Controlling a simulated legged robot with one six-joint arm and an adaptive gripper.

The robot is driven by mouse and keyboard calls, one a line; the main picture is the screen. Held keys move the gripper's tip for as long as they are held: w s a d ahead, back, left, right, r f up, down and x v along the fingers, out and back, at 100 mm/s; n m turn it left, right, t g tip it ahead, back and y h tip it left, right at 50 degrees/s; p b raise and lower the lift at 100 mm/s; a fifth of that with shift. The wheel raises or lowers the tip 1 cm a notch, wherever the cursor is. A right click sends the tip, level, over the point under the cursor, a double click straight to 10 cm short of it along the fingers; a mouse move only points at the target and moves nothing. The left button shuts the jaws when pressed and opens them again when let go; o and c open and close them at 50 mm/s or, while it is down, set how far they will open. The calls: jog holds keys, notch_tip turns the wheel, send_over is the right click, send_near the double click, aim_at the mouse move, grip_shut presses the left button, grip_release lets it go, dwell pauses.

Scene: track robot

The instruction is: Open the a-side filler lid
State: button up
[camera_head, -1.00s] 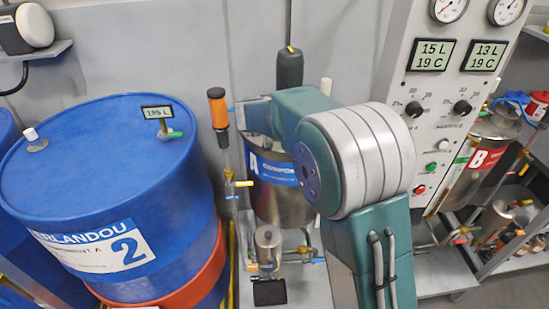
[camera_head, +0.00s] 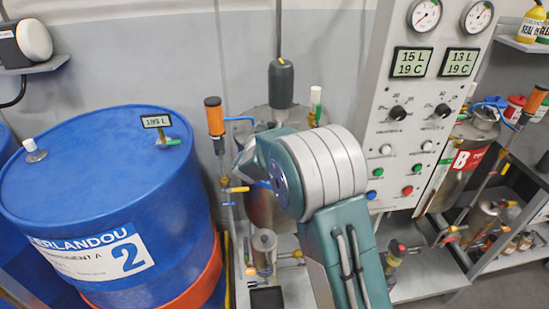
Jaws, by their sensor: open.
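The A-side tank (camera_head: 262,209) is a steel drum against the back wall, left of the control panel. Its top (camera_head: 262,120) shows above my arm, with a dark grey cylinder on a vertical rod over it. A white post with a green band (camera_head: 316,99) stands at the right of the tank top. I cannot tell which fitting is the filler lid. My grey and teal arm covers the tank's front and right side and most of its blue label. My gripper is not visible, and I cannot tell where its fingers are.
A blue drum (camera_head: 95,185) with a level display stands close on the left. An orange-topped upright pipe (camera_head: 214,117) is between drum and tank. The control panel (camera_head: 416,135) and the B tank (camera_head: 470,170) are on the right. Small valves and pipes (camera_head: 264,250) sit low in front.

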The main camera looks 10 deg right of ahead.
jog(key=v, duration=1)
jog(key=s+d+r+n+g+y, duration=0.1)
jog(key=s+r+n+g+y, duration=0.1)
jog(key=s+r+y, duration=0.2)
jog(key=s+d+r+n+g+y, duration=0.1)
jog(key=s+y, duration=0.4)
jog(key=s, duration=0.6)
jog(key=shift+r+n+g, duration=0.8)
jog(key=shift+r+g, duration=0.1)
jog(key=shift+r, duration=0.5)
jog(key=w+a+f+m+t+h, duration=0.1)
jog(key=w+f+m+t+h, duration=0.1)
jog(key=w+f+h, duration=0.4)
jog(key=w+a+f+m+t+h, duration=0.1)
jog(key=w+f+m+t+h, duration=0.15)
jog(key=w, duration=0.55)
jog(key=shift+h, duration=0.25)
jog(key=x, duration=0.7)
jog(key=r+x, duration=0.1)
jog(key=x, duration=0.3)
